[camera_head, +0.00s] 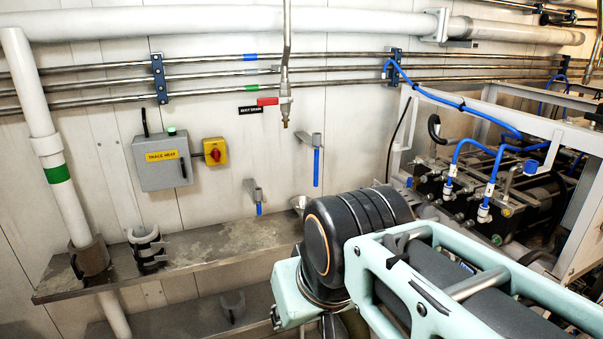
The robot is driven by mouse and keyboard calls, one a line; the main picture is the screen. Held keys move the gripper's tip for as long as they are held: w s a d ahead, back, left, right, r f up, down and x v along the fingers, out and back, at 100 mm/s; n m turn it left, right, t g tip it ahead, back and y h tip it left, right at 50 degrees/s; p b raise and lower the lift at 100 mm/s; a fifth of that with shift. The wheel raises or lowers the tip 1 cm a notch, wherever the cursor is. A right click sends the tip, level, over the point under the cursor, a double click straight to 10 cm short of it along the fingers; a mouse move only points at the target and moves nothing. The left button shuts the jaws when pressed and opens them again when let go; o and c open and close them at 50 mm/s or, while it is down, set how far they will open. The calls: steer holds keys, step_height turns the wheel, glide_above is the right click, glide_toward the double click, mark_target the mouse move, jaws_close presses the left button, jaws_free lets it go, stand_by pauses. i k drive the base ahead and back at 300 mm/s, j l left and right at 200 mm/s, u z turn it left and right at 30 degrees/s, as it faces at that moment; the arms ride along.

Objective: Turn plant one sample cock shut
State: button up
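No label in view reads plant one sample cock, so I cannot tell which fitting it is. One small grey fitting (312,138) on the back wall has a blue lever (316,167) hanging straight down. A second, lower fitting (253,189) to its left has a shorter blue part (258,209), also pointing down. A drain valve (285,101) on a vertical pipe has a red lever (267,101) lying level to the left, beside a black label. My arm fills the lower right, in front of the shelf. My gripper is not in view.
A metal shelf (215,246) runs along the wall below the fittings, with a grey clamp (147,249) on it. A trace heat box (162,163) and yellow-red switch (214,151) are at left. Framed machinery with blue hoses (487,142) stands at right.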

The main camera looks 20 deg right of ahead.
mark_target(410, 181)
steer(key=z, duration=1.3)
